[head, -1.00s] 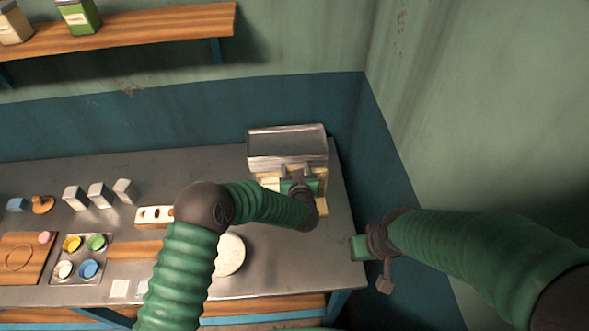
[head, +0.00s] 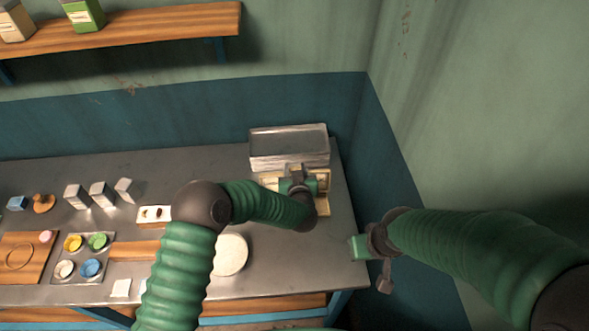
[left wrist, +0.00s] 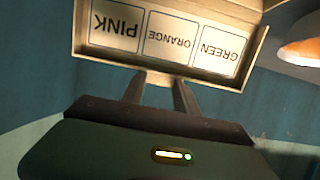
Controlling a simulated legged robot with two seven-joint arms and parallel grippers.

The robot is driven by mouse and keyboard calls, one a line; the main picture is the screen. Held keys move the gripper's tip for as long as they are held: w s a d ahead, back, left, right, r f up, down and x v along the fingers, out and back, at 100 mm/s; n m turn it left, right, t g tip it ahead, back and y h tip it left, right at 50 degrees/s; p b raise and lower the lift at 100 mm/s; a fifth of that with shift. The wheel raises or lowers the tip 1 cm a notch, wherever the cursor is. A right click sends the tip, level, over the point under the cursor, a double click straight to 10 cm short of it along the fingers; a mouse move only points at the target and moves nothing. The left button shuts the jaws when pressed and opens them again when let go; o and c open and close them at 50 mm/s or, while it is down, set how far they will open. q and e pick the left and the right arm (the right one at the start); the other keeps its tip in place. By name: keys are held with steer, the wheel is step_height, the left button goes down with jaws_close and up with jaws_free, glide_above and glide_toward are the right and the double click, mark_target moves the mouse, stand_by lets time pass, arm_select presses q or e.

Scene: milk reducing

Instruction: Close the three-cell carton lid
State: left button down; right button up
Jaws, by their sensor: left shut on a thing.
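The carton (head: 323,203) is a pale yellow box at the right end of the counter, in front of a metal box; my left gripper covers much of it. My left gripper (head: 294,169) is over the carton and shut on a part of it that appears to be its lid. In the left wrist view the fingers (left wrist: 160,76) meet the lower edge of a pale panel (left wrist: 223,81) with upside-down labels PINK, ORANGE and GREEN. The exact finger contact is unclear. My right gripper (head: 358,247) is off the counter's right end; its fingers cannot be made out.
The metal box (head: 289,145) stands right behind the carton. A round white plate (head: 230,254) lies to the left, partly behind my left arm. The wall is close on the right.

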arm_select(q)
steer(key=shift+w+d+r, duration=0.1)
steer(key=shift+w+r, duration=0.05)
steer(key=shift+r, duration=0.1)
arm_select(e)
steer(key=shift+d, duration=0.2)
steer(key=shift+a, duration=0.1)
